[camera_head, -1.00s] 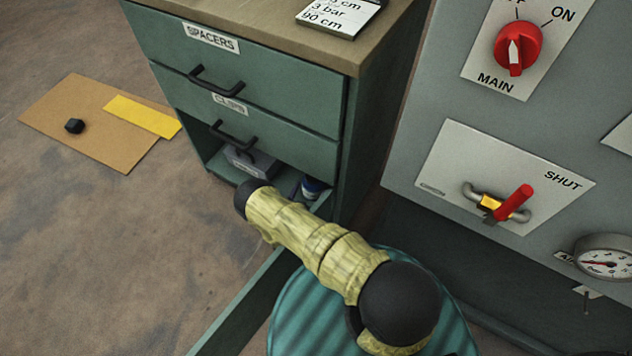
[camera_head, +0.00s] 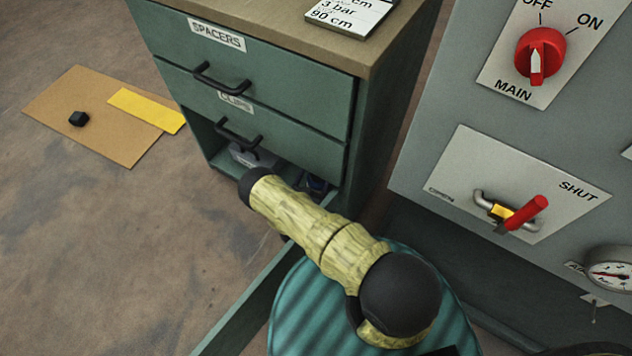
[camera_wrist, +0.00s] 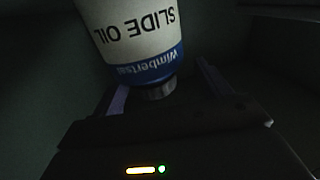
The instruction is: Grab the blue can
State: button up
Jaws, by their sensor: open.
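The can (camera_wrist: 135,30) fills the upper middle of the wrist view, white with a blue band and printed "SLIDE OIL"; it appears upside down there. Its dark capped end points toward my gripper (camera_wrist: 163,88). The jaws are open, one finger on each side of that capped end; I cannot tell whether they touch it.
A grey panel with a red knob (camera_head: 540,56) and red lever (camera_head: 527,212) stands at right.

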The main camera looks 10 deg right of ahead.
jog(key=shift+s+d+h, duration=0.1)
jog(key=shift+d+h, duration=0.2)
jog(key=shift+d, duration=0.45)
jog(key=shift+c, duration=1.4)
jog(key=shift+a, duration=0.15)
jog(key=c, duration=1)
jog(key=shift+a, duration=0.1)
jog(key=shift+a+r, duration=0.1)
